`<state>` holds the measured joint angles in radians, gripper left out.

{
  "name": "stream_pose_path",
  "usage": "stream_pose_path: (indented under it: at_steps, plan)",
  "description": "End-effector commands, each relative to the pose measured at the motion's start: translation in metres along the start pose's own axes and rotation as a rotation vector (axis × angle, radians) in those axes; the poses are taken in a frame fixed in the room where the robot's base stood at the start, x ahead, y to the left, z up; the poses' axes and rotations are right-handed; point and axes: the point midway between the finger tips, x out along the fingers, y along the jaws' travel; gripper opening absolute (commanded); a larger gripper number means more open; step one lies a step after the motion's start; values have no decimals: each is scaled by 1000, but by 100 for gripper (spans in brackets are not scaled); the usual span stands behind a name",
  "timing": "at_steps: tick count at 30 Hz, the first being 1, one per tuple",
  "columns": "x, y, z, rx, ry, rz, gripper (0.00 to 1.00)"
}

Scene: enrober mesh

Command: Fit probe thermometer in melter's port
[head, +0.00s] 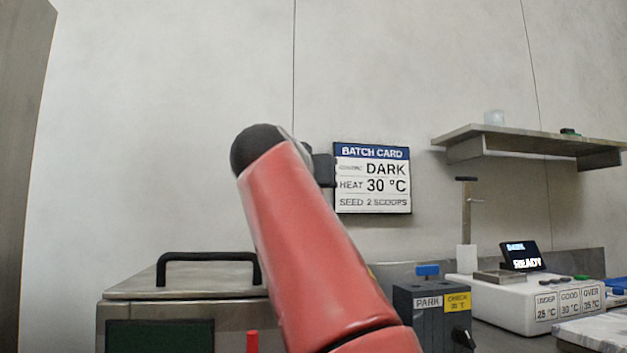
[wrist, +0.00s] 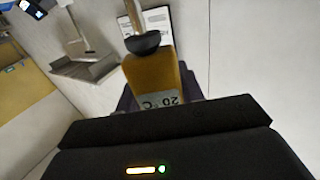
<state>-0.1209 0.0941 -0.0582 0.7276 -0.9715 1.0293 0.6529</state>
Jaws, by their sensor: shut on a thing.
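My gripper (wrist: 157,98) shows in the wrist view as dark jaws around an amber body with a "20 °C" readout, upside down in the picture. I take this to be the probe thermometer (wrist: 155,72). It has a black collar and a thin rod pointing away from me. The fingertips are mostly hidden behind it. In the head view my red arm hides most of the gripper and the thermometer. A steel cabinet with a black handle (head: 185,283) stands at left; it may be the melter, but I cannot tell. No port is clearly visible.
The batch card (head: 372,178) hangs on the wall behind my arm. A grey block labelled PARK and CHECK (head: 415,325) stands right of my arm. Beyond it is a white unit (head: 510,306) with a READY display. A wall shelf (head: 535,140) juts out above.

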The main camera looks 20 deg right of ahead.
Motion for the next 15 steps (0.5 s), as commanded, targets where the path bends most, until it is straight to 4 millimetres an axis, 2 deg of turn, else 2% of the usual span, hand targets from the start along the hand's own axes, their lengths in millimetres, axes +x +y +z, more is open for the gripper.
stream_pose_path:
  at_steps: [6,15]
  plan:
    - [0,0,-11,0,0,0,14]
    - [0,0,-12,0,0,0,14]
